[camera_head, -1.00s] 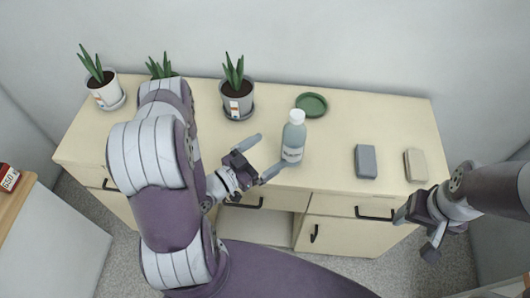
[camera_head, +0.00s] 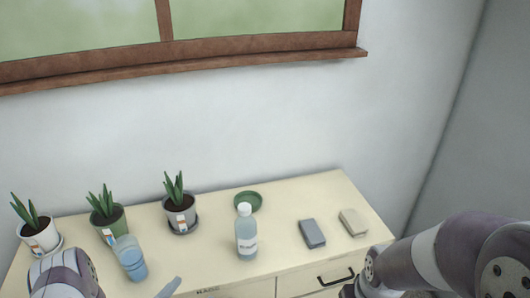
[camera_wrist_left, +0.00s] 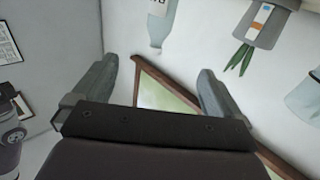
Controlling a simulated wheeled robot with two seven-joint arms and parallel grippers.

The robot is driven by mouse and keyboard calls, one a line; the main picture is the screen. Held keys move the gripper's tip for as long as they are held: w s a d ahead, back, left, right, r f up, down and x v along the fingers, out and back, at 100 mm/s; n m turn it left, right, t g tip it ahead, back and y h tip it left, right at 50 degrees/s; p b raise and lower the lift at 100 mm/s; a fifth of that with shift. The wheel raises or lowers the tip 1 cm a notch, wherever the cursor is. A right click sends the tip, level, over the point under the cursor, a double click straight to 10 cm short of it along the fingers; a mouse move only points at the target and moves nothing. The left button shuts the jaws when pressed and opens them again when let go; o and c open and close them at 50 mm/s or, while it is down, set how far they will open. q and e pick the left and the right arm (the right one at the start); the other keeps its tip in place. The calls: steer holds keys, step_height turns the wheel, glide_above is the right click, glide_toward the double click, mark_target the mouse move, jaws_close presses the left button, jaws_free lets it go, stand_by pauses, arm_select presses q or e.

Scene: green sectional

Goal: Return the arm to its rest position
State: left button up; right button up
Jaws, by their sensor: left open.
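My left arm (camera_head: 65,275) is at the bottom left of the head view, with one grey left fingertip (camera_head: 168,288) showing at the bottom edge. In the left wrist view my left gripper (camera_wrist_left: 155,88) is open, its two fingers wide apart with nothing between them. My right arm (camera_head: 440,262) comes in from the right. Only a dark bit of the right gripper (camera_head: 347,292) shows at the bottom edge; its fingers are cut off.
On the cream cabinet (camera_head: 285,220) stand three potted plants, a blue cup (camera_head: 129,258), a labelled bottle (camera_head: 246,232), a green dish (camera_head: 248,201), a grey block (camera_head: 312,233) and a beige block (camera_head: 353,222). A window (camera_head: 265,20) is behind.

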arm_select(q)
step_height(320, 180, down, 11)
steer(key=s+a+n+g+y, duration=0.2)
steer(key=a+g+y, duration=0.15)
steer(key=g, duration=0.35)
steer(key=s+a+r+n+g+y, duration=0.2)
steer(key=s+a+g+y, duration=0.3)
steer(key=g, duration=0.1)
steer(key=d+r, duration=0.4)
steer(key=r, duration=0.5)
steer(key=s+d+r+n+g, duration=0.1)
steer(key=d+r, duration=0.4)
steer(key=r, duration=0.4)
steer(key=shift+s+d+r+n, duration=0.15)
steer(key=shift+s+r+n, duration=0.15)
steer(key=shift+r, duration=0.1)
